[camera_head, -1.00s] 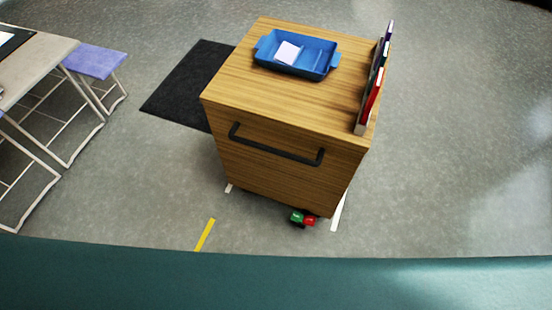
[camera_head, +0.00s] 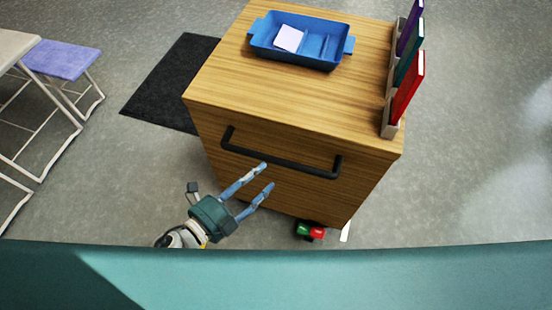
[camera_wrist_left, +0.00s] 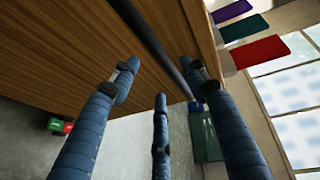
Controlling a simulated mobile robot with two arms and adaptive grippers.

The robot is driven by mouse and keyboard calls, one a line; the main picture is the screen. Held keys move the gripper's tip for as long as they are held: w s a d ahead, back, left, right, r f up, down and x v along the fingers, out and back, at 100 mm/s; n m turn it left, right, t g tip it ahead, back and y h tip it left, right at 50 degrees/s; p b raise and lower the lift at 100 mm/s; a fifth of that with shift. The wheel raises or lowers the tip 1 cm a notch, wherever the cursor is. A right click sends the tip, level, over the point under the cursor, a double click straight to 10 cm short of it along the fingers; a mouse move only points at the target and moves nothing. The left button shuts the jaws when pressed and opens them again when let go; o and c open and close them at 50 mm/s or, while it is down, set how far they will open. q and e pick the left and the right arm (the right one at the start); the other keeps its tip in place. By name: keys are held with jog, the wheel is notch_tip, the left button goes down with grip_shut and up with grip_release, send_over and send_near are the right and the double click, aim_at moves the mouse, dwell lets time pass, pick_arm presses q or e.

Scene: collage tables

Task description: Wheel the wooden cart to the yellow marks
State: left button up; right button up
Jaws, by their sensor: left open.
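The wooden cart (camera_head: 250,175) stands ahead with a black bar handle (camera_head: 280,160) across its front face. My left gripper (camera_head: 268,176) is open and empty, its blue fingers pointing at the cart front just below the handle in the head view. In the left wrist view the gripper (camera_wrist_left: 165,85) is open, with the handle (camera_wrist_left: 150,35) and the wooden face (camera_wrist_left: 60,45) close beyond the fingers. I cannot tell whether a finger touches the handle. My right gripper is not in view.
A blue tray (camera_head: 262,50) with a white card and a holder with several books (camera_head: 408,88) sit on the cart. A green and red object (camera_head: 310,231) lies on the floor by its base. A dark mat (camera_head: 165,95) and purple stool (camera_head: 60,60) are left.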

aim_at(277, 162)
pick_arm(q)
jog(key=x, duration=0.8)
jog(key=shift+w+p, duration=0.2)
jog(key=shift+p, duration=0.2)
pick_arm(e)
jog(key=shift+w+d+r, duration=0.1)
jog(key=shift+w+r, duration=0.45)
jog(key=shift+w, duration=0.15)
pick_arm(q)
grip_shut()
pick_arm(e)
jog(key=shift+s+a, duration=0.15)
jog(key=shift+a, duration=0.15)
